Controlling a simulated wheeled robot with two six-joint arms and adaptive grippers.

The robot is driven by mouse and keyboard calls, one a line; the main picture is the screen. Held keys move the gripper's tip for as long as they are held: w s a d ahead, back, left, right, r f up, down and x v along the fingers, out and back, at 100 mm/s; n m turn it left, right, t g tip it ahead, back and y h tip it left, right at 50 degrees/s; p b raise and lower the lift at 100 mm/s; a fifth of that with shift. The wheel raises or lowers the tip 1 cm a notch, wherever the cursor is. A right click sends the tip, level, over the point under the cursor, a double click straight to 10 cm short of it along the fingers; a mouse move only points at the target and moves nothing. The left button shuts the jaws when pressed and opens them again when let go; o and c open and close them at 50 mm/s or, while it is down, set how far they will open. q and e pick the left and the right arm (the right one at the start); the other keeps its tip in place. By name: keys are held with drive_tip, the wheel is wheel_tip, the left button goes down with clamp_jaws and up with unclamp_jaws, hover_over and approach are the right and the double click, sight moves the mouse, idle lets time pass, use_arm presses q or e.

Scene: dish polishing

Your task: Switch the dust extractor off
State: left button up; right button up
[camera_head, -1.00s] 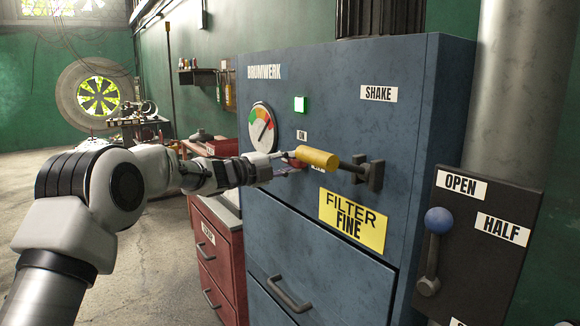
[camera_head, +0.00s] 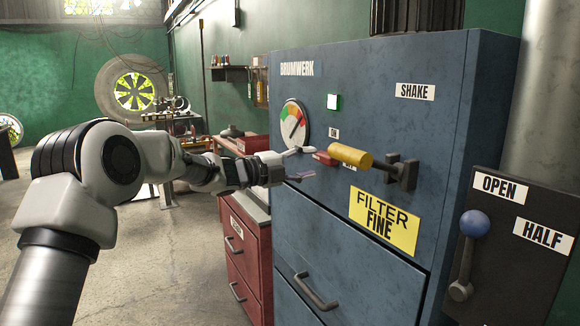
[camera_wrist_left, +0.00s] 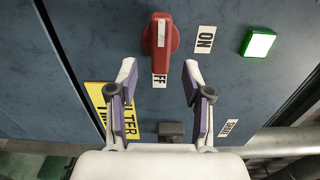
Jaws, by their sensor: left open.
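The dust extractor is a blue cabinet (camera_head: 400,130) on the right in the head view. Its red switch (camera_head: 325,158) sits left of the yellow-ended lever (camera_head: 350,156). In the left wrist view the red switch (camera_wrist_left: 161,35) is long and lies just ahead of my fingers. The ON label (camera_wrist_left: 204,40) is at its right, and a partly hidden label ending in FF (camera_wrist_left: 159,80) is below it. The green lamp (camera_wrist_left: 258,43) is lit. My left gripper (camera_head: 303,163) is open and empty beside the switch; its fingers (camera_wrist_left: 158,82) are apart. My right gripper is not in view.
The yellow lever sticks out close to the right of my left gripper. A black panel (camera_head: 510,255) with a blue-knobbed lever (camera_head: 474,224) stands at far right. Red drawers (camera_head: 243,250) stand left of the cabinet. The floor at left is open.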

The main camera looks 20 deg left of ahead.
use_arm(q)
drive_tip(key=v, duration=0.7)
